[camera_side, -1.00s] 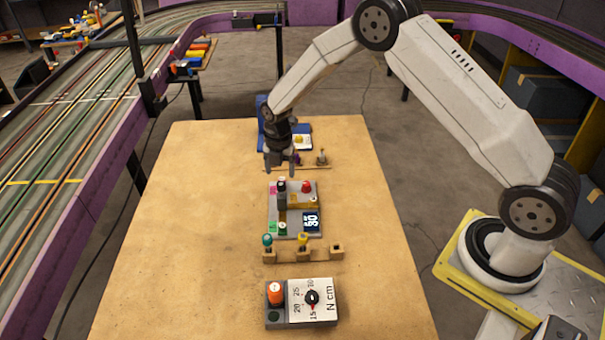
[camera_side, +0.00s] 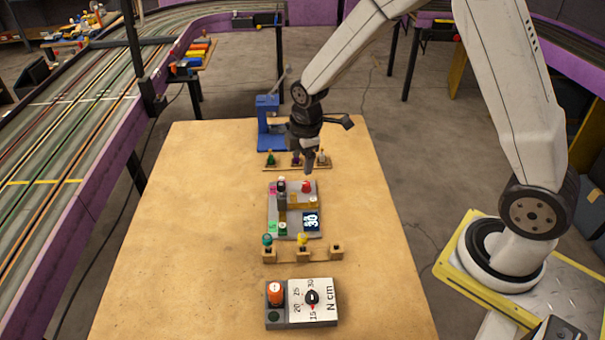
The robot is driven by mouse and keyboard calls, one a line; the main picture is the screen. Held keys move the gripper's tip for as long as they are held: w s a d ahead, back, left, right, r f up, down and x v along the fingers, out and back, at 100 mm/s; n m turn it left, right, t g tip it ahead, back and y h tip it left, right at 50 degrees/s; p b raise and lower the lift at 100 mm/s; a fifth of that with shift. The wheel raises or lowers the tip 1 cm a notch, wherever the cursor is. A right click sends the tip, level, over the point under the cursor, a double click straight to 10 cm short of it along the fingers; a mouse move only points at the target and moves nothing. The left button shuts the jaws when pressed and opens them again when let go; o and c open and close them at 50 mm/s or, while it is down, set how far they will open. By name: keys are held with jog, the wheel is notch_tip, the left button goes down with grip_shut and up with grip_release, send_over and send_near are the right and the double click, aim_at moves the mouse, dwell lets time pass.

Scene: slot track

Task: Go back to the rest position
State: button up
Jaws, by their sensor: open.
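My gripper (camera_side: 309,168) hangs above the far part of the wooden table (camera_side: 185,220), fingers pointing down. It is open, and I see nothing between its fingers. It is in front of the far wooden rack (camera_side: 283,167) in the picture and partly covers its right side. The rack holds a green-topped piece (camera_side: 270,158), a purple piece (camera_side: 296,158) and a pale-topped piece (camera_side: 322,158).
A blue press (camera_side: 267,125) stands at the table's far edge. The table's left side is clear.

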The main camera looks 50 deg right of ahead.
jog(key=s+r+m, duration=0.2)
jog(key=s+m, duration=0.4)
jog(key=s, duration=0.1)
jog(key=s+r+m+t, duration=0.1)
jog(key=s+r+m, duration=0.1)
jog(key=s+m, duration=0.5)
jog(key=shift+s+a+r+m, duration=0.25)
jog(key=shift+s+r+m, duration=0.05)
jog(key=shift+s, duration=0.3)
